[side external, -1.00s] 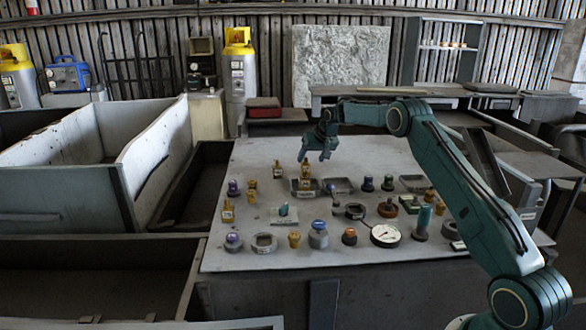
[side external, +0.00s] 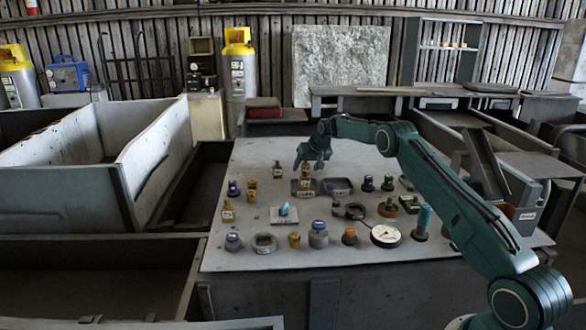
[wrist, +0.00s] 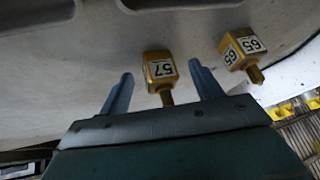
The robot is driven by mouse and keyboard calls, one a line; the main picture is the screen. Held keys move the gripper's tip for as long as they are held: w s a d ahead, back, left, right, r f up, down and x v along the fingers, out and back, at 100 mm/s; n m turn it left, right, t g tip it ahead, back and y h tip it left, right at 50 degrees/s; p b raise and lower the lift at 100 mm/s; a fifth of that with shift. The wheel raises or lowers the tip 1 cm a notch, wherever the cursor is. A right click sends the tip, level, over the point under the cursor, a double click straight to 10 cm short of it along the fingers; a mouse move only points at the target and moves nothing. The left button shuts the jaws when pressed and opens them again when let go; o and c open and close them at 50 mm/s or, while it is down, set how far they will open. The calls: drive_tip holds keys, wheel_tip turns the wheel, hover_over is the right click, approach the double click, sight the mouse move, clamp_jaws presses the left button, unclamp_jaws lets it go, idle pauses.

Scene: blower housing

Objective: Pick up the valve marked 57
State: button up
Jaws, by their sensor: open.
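The valve marked 57 (wrist: 159,68) is a small brass block with a white label and a narrower stem. In the wrist view it shows between the two blue fingers of my gripper (wrist: 160,70), with a gap on each side. My gripper is open and holds nothing. In the side view my gripper (side external: 309,166) hangs low over the back part of the table, near two brass valves, one at its left (side external: 278,171) and one just below it (side external: 305,182). Their labels are too small to read there.
A brass valve marked 65 (wrist: 241,52) stands close to the right finger in the wrist view. Shallow dark trays, one of them (side external: 340,193), lie near my gripper. Coloured-cap parts and a white dial gauge (side external: 386,235) stand forward on the table (side external: 215,259).

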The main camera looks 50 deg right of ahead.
sight(307, 163)
clamp_jaws()
idle(0.3)
drive_tip(key=shift+r, duration=0.15)
drive_tip(key=shift+r, duration=4.95)
drive_tip(key=shift+a, duration=0.1)
